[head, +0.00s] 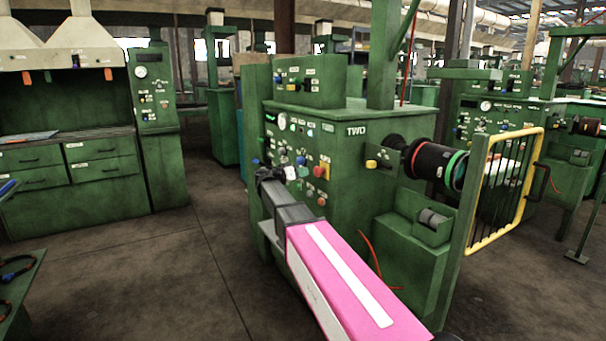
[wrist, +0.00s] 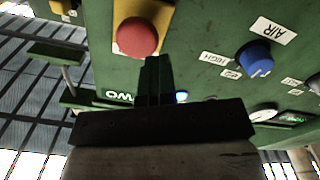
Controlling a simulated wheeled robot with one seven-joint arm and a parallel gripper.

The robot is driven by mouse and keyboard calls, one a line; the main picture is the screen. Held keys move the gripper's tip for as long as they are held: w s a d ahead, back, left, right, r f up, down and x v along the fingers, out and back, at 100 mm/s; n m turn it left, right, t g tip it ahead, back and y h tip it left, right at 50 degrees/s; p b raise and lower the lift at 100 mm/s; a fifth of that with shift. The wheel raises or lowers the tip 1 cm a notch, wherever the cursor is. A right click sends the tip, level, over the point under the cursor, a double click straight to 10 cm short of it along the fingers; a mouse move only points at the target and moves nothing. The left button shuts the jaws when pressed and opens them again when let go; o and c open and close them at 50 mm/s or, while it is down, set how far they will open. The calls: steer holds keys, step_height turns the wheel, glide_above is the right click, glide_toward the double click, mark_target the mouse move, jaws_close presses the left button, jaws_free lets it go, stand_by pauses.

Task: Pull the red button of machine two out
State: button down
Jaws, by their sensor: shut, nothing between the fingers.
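Machine two (head: 345,140) is a green cabinet marked "TWO" in the middle of the head view. Its red button (head: 319,171) is a round mushroom head on the control panel. In the wrist view, which is upside down, the red button (wrist: 137,37) stands out from a yellow backing (wrist: 150,12). My gripper (head: 261,174) is in front of the panel, left of the button in the head view. In the wrist view my gripper (wrist: 154,62) shows shut and empty, its tips just below and right of the button. I cannot tell whether they touch it.
A blue knob (wrist: 255,58) labelled "AIR" and other small controls share the panel. A yellow barred guard (head: 505,180) and a black roller (head: 430,162) stick out on the machine's right. A green bench (head: 75,180) stands at left, with open floor (head: 160,270) between.

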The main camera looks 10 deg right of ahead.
steer(key=shift+c, duration=2.4)
jaws_free()
steer(key=w+v, duration=0.2)
steer(key=v, duration=1.4)
steer(key=shift+s+a+t, duration=0.15)
steer(key=shift+a+t, duration=0.15)
steer(key=shift+a, duration=0.3)
